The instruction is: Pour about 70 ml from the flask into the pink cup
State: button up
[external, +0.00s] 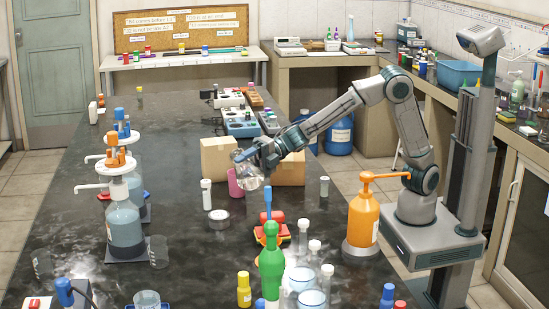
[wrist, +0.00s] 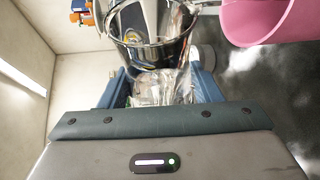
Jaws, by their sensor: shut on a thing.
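The clear glass flask (external: 251,177) is held in my gripper (external: 257,158) above the bench, tilted in the external view. The wrist view shows the flask (wrist: 155,45) between my blue fingers (wrist: 165,88), with its glass neck and rim toward the top. The pink cup (external: 235,184) stands on the dark bench just left of the flask. In the wrist view the pink cup (wrist: 268,20) is at the upper right, apart from the flask. Whether liquid is flowing, and the level inside the cup, cannot be told.
Cardboard boxes (external: 219,157) stand behind the cup. A white capped bottle (external: 206,194) and a round metal dish (external: 219,219) are to its left and front. A green bottle (external: 271,262) and red-orange items crowd the front. The left middle of the bench (external: 180,200) is clear.

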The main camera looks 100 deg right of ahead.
jog(key=shift+r+m, duration=0.5)
jog(key=shift+m, duration=0.1)
dwell(2.1)
jog(key=shift+s+a+f+n+h, duration=0.1)
jog(key=shift+a+f+n+h, duration=0.15)
jog(key=shift+f+n, duration=0.3)
jog(key=shift+a+f+n+h, duration=0.15)
jog(key=shift+a+f+n, duration=0.25)
jog(key=shift+n, duration=0.25)
jog(key=shift+f+b, duration=0.4)
jog(key=shift+b, duration=0.05)
jog(key=shift+d+f+n+g+h+b, duration=0.1)
jog(key=shift+f+n+g+h+b, duration=0.3)
jog(key=shift+n, duration=0.3)
jog(key=shift+r, duration=0.15)
